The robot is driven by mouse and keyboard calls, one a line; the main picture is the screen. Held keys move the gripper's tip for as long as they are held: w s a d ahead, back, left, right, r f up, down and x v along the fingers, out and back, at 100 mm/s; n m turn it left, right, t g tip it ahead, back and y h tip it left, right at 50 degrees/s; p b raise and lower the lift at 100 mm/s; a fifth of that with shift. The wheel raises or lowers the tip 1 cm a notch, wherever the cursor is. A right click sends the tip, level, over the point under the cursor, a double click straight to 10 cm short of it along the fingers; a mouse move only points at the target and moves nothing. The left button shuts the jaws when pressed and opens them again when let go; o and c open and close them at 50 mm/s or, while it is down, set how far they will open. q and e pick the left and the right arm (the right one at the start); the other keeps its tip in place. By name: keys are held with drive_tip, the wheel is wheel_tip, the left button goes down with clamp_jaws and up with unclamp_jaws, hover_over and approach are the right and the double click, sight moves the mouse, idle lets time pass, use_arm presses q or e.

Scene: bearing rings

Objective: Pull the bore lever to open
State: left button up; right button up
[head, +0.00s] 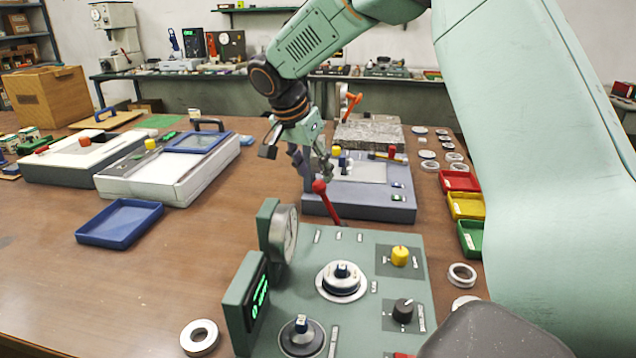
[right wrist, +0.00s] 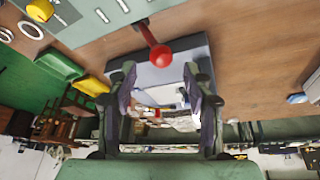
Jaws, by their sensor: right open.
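A lever with a red ball knob (head: 319,187) rises from the back edge of a green-grey gauge device (head: 375,255). The lever's red knob also shows in the right wrist view (right wrist: 160,55), with its red stem running up to the device's edge. My right gripper (head: 318,168) is open just above and behind the knob in the head view. In the right wrist view the two fingers (right wrist: 165,88) are spread apart, and the knob appears beyond the gap between their tips. Nothing shows between the fingers. My left gripper is out of view.
The device carries a round dial (head: 290,235), a green-digit display (head: 258,303), a yellow knob (head: 400,255) and a black knob (head: 403,310). A grey machine (head: 365,203) stands close behind the lever. Red, yellow (head: 466,205) and green bins stand right. A blue tray (head: 120,223) lies left.

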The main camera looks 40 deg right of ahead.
sight(318, 182)
drive_tip(key=x, duration=0.3)
drive_tip(key=shift+f+b, duration=0.3)
drive_tip(key=shift+f, duration=0.05)
drive_tip(key=shift+d+f, duration=0.2)
drive_tip(key=shift+d, duration=0.05)
drive_tip(key=shift+a, duration=0.2)
drive_tip(key=c, duration=0.4)
drive_tip(key=shift+d, duration=0.1)
clamp_jaws()
